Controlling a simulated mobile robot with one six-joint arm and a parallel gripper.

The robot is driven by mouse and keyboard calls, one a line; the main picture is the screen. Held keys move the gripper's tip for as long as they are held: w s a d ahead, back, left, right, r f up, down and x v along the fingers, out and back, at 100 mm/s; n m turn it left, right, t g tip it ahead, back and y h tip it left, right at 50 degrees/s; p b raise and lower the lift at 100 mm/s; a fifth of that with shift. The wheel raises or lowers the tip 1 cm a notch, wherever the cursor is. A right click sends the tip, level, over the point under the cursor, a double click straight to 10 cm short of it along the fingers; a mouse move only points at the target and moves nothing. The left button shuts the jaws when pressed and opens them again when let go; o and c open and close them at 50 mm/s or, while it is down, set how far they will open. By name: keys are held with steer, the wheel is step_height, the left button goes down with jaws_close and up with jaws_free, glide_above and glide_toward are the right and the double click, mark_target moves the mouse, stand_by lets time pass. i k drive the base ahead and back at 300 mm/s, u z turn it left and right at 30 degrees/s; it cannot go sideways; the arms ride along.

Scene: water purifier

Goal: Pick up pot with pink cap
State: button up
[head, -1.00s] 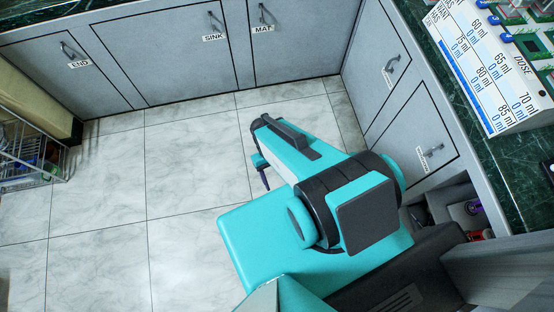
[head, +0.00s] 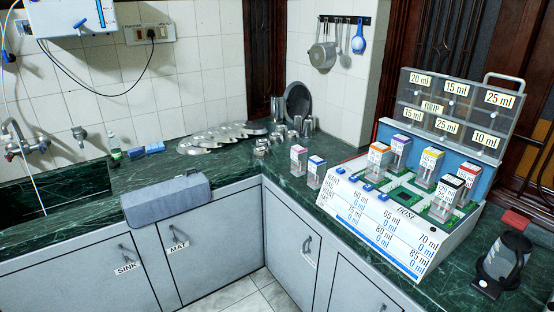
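The pot with a pink cap (head: 298,161) stands upright on the green marble counter, at the left of the dosing box. A pot with a blue cap (head: 316,173) stands close beside it, to the right and a little nearer. Both stand outside the white box. My gripper is not in view in the head view, so its opening cannot be seen.
The white dosing box (head: 391,235), with several capped pots and a raised lid (head: 451,112), stands right of the pink-capped pot. Steel plates (head: 222,136) and small vessels lie left of it. A grey padded roll (head: 166,199) sits at the left counter edge. A black-grey device (head: 503,258) stands at right.

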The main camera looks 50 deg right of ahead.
mark_target(299, 151)
steer(key=z, duration=4.6)
steer(key=i, duration=0.1)
steer(key=u, duration=2.9)
steer(key=k, duration=0.95)
steer(key=u, duration=0.15)
steer(key=i, duration=0.7)
